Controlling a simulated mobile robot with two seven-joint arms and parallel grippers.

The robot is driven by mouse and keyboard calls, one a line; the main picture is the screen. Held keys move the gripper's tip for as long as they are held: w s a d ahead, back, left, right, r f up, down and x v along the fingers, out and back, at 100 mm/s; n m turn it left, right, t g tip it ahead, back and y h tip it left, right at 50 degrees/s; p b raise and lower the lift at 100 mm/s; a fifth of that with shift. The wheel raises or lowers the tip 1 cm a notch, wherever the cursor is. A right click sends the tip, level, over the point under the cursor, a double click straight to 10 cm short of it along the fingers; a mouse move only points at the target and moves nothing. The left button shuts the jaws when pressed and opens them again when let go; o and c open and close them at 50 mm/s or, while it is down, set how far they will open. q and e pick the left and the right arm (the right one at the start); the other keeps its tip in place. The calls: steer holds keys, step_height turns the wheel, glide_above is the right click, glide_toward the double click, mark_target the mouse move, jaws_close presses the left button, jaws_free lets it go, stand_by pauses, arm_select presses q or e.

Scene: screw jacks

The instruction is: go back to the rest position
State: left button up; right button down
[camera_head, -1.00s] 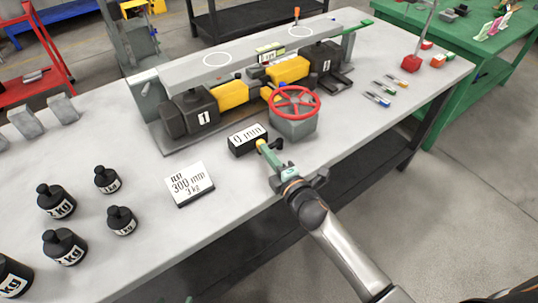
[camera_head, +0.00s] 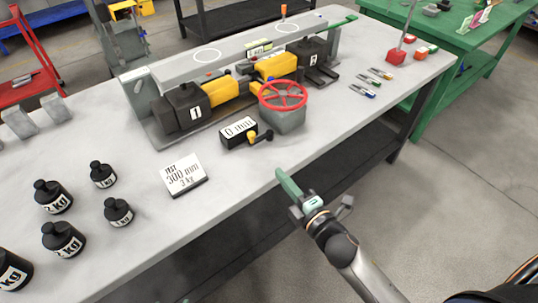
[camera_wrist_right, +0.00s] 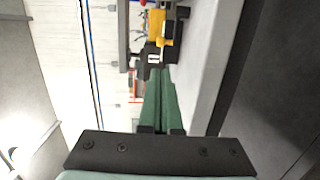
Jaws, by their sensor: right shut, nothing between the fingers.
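My right gripper (camera_head: 284,178) shows in the head view at the front edge of the table. Its green fingers are together with nothing between them, and it is apart from everything on the table. In the right wrist view the green fingers (camera_wrist_right: 162,105) lie side by side, pointing toward the machine. The black box marked 0 mm (camera_head: 240,132), with a small yellow-knobbed crank (camera_head: 260,136), sits on the table beyond the gripper. My left gripper is not in the head view.
The grey table (camera_head: 225,185) carries the screw-jack rig with a red handwheel (camera_head: 283,96), a test card (camera_head: 185,175) and several black weights (camera_head: 63,239). Open floor (camera_head: 450,190) lies right of the table.

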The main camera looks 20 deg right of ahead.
steer(key=s+f+m+g+h+p, duration=0.1)
steer(key=s+f+m+g+p, duration=0.2)
steer(key=s+f+m+g, duration=0.4)
steer(key=s+f+m, duration=0.6)
steer(key=s+m, duration=0.3)
steer(key=m, duration=0.2)
steer(key=shift+s+f+p, duration=0.2)
steer(key=shift+s+p, duration=0.05)
steer(key=shift+p, duration=0.05)
